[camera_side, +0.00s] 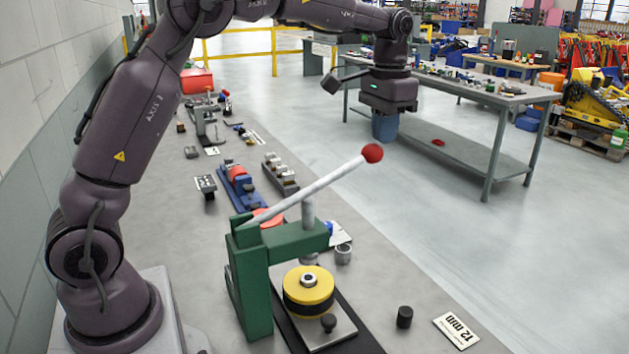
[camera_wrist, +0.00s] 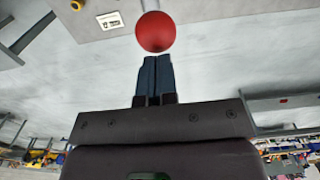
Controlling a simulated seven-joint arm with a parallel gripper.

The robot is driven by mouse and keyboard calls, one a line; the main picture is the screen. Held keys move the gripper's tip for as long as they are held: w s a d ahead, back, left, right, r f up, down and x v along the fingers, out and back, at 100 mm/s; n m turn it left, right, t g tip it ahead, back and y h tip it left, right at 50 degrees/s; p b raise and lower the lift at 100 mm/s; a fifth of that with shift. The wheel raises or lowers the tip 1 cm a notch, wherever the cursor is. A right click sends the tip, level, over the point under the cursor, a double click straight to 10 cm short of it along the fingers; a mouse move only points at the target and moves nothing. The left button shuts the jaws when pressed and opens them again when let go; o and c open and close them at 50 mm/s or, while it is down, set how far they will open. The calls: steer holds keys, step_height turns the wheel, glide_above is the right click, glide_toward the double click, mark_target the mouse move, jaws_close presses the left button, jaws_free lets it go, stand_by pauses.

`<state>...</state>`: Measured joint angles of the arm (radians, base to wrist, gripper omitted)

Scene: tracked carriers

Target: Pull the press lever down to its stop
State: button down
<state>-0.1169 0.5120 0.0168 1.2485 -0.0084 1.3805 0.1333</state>
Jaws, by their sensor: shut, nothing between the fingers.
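The green press (camera_side: 255,275) stands on the bench in the side view. Its pale lever (camera_side: 315,187) slants up to the right and ends in a red ball knob (camera_side: 372,153). A yellow disc (camera_side: 308,287) lies under the press head. My gripper (camera_side: 385,135) is above the lever's end and looks just behind the red knob, with its blue fingers pointing down. In the wrist view the red knob (camera_wrist: 155,32) is just beyond the tips of my fingers (camera_wrist: 155,60). The fingers are together and hold nothing. I cannot tell whether they touch the knob.
A black cylinder (camera_side: 404,317) and a "12 mm" card (camera_side: 456,330) lie at the bench's front right. A blue vise (camera_side: 240,188) and other small tools line the bench behind the press. A grey worktable (camera_side: 470,150) stands beyond the aisle.

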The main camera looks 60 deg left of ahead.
steer(key=shift+r, duration=2.05)
steer(key=s+f, duration=0.2)
steer(key=f, duration=0.1)
steer(key=shift+d+n, duration=0.2)
steer(key=shift+n, duration=0.1)
steer(key=s+d+t, duration=0.2)
steer(key=s, duration=1)
steer(key=s+d+t, duration=0.3)
steer(key=s, duration=1)
steer(key=shift+d+r+t, duration=0.15)
steer(key=shift+d+t, duration=0.15)
